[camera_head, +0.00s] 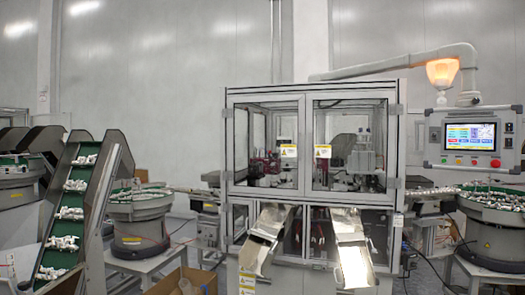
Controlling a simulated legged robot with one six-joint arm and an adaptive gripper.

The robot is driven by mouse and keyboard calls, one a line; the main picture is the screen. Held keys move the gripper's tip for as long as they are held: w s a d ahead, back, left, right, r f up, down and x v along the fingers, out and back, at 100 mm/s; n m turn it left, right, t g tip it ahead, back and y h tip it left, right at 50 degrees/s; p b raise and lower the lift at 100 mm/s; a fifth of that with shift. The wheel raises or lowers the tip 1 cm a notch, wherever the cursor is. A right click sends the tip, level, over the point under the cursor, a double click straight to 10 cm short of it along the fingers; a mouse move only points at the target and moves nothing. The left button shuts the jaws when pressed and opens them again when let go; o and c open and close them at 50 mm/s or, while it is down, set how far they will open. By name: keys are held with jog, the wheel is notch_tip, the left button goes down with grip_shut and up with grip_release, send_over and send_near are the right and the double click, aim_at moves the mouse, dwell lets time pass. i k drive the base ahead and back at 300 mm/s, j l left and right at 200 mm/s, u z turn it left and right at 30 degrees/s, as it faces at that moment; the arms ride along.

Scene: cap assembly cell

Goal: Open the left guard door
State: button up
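The guarded machine stands upright in the middle of the view. Its left guard door (250,150) is a clear panel in a grey frame and looks shut. Handles are too small to make out. My gripper is not in view.
Two metal chutes (352,250) (264,238) stick out below the doors. A control panel (470,140) hangs at the right. Bowl feeders stand at the left (140,208) and right (492,206). A sloped conveyor (70,215) and a cardboard box (190,283) are at the left.

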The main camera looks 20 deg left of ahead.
aim_at(287, 151)
jog(key=i+j, duration=0.35)
jog(key=i, duration=0.2)
jog(key=i+j, duration=0.3)
jog(key=i, duration=0.2)
jog(key=i+j, duration=0.35)
jog(key=i, duration=0.2)
jog(key=i+j, duration=0.3)
jog(key=i, duration=0.2)
